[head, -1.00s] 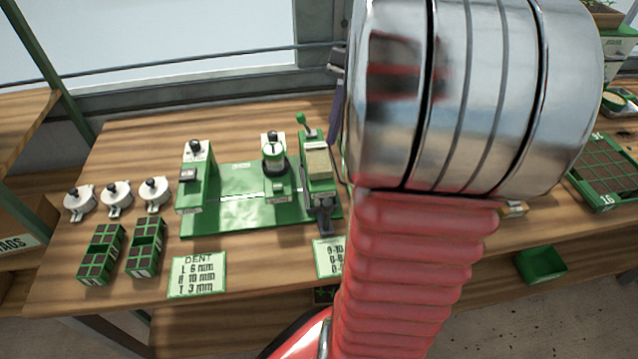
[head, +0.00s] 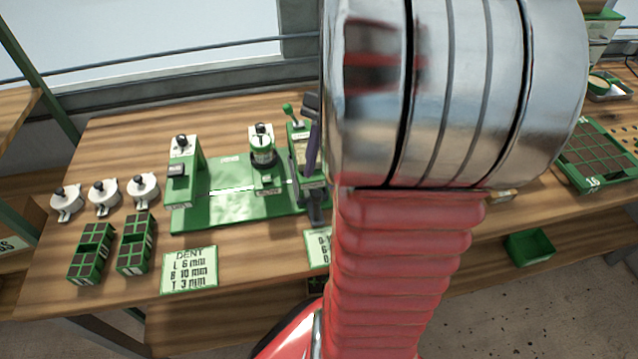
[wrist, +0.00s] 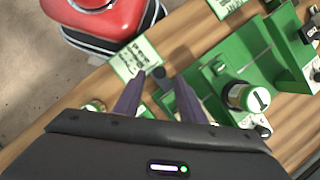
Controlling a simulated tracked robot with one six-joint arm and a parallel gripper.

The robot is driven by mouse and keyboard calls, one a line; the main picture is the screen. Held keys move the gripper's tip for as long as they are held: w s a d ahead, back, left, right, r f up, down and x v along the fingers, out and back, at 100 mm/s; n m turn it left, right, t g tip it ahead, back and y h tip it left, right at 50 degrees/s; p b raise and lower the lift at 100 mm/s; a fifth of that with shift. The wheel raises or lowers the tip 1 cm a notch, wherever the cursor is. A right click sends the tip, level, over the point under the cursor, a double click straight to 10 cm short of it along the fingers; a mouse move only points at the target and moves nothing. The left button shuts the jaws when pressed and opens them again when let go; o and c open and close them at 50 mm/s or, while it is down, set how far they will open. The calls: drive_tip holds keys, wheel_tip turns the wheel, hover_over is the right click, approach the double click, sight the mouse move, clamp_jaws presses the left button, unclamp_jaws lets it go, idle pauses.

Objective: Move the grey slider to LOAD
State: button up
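The green seeder machine (head: 232,204) stands on the wooden bench. A dark grey slider part (head: 317,212) shows at the front of its right-hand unit, partly hidden by my arm. In the wrist view a dark round knob (wrist: 158,73), apparently the slider's, appears between my fingertips. My gripper (wrist: 159,82) is open, with its two purple fingers apart on either side of that knob in the picture. I cannot tell whether they touch it. In the head view one purple finger (head: 311,150) shows in front of the right-hand unit. No LOAD marking is legible.
Several white round parts with black knobs (head: 104,192) and two green seed trays (head: 134,247) are at the left. A DENT card (head: 190,270) lies in front of the machine. A larger green tray (head: 565,180) and a green bin (head: 529,246) are at the right.

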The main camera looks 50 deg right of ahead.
sight(317, 192)
drive_tip(key=shift+x, duration=2.1)
clamp_jaws()
